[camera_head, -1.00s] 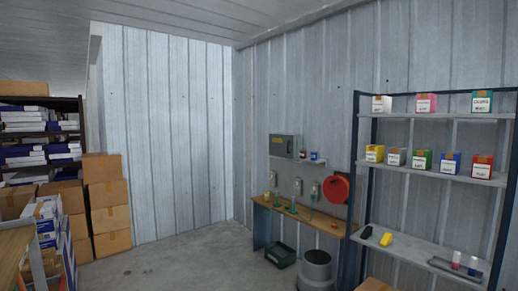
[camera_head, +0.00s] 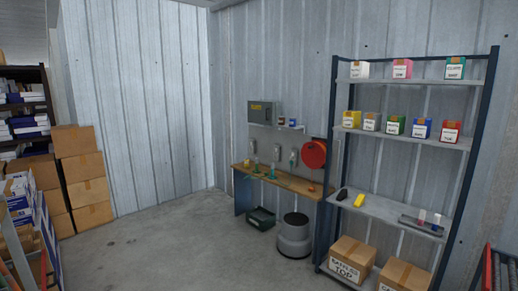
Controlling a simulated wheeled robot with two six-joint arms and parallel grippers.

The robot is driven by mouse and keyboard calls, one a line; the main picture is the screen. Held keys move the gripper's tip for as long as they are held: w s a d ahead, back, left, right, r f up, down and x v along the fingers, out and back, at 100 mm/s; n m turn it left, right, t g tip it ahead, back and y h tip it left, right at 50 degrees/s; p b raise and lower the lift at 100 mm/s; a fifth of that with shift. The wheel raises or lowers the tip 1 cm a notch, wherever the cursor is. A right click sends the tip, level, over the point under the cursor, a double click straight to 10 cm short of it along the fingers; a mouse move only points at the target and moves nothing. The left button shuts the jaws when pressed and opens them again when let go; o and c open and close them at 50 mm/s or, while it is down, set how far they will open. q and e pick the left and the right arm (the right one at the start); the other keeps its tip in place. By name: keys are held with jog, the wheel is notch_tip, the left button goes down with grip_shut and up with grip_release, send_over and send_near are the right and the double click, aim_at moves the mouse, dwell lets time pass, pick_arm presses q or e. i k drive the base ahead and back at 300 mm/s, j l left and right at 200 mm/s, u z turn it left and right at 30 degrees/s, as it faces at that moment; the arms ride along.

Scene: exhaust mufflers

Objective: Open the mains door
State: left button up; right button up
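A small grey box with a yellowish label, which looks like the mains box (camera_head: 262,113), is on the far corrugated wall above a wooden bench. Its front door appears closed, though it is small at this distance. A narrow shelf with small jars (camera_head: 287,123) is just below and beside it. Neither of my grippers shows in the head view, so their state is hidden.
A metal shelf (camera_head: 385,208) with small boxes stands right. Stacked cartons (camera_head: 82,172) stand left. The concrete floor (camera_head: 165,245) between is clear.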

aim_at(263, 112)
jog(key=i+u, duration=0.15)
jog(key=i, duration=3.35)
